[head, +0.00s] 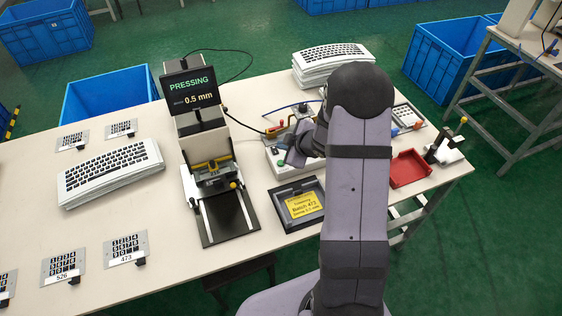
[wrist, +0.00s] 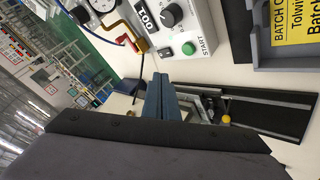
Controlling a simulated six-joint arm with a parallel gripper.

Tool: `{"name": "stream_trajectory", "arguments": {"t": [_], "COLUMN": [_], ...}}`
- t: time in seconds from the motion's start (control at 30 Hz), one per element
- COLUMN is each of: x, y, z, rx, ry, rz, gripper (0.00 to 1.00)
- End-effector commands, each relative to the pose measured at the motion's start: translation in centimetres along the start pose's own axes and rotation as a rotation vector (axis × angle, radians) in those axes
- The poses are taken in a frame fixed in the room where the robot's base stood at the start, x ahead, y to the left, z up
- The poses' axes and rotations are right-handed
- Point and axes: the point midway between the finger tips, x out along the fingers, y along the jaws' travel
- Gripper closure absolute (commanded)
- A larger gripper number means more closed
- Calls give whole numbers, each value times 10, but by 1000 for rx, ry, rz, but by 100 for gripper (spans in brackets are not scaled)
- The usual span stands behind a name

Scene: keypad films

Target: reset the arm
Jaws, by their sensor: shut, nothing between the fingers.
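My arm (head: 357,190) rises at the right of the head view and bends over the table. My gripper (head: 294,157) is partly hidden beside the wrist, above the control box (head: 285,166). In the wrist view the fingers (wrist: 164,97) are together and empty, apart from the green START button (wrist: 189,48). The press (head: 212,165) stands left of the gripper, its screen (head: 190,88) reading "PRESSING" and 0.5 mm. Its rails (head: 228,218) run toward the table's front edge.
A tray with a yellow batch card (head: 303,205) lies in front of the control box. A red tray (head: 408,168) and a small lever fixture (head: 446,147) are to the right. Keyboard stacks (head: 110,172) and keypad plates (head: 126,249) lie left. Cables cross behind the press.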

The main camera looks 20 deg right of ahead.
Motion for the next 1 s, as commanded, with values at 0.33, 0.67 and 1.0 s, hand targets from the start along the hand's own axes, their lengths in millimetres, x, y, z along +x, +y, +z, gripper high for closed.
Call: {"name": "stream_trajectory", "arguments": {"t": [0.33,0.67,1.0], "x": [-6,-84,-201], "y": [2,-32,-166], "z": [-1,2,-7], "rx": [26,364,815], "ry": [-34,-366,-704], "rz": [8,23,-146], "gripper": [100,100,100]}}
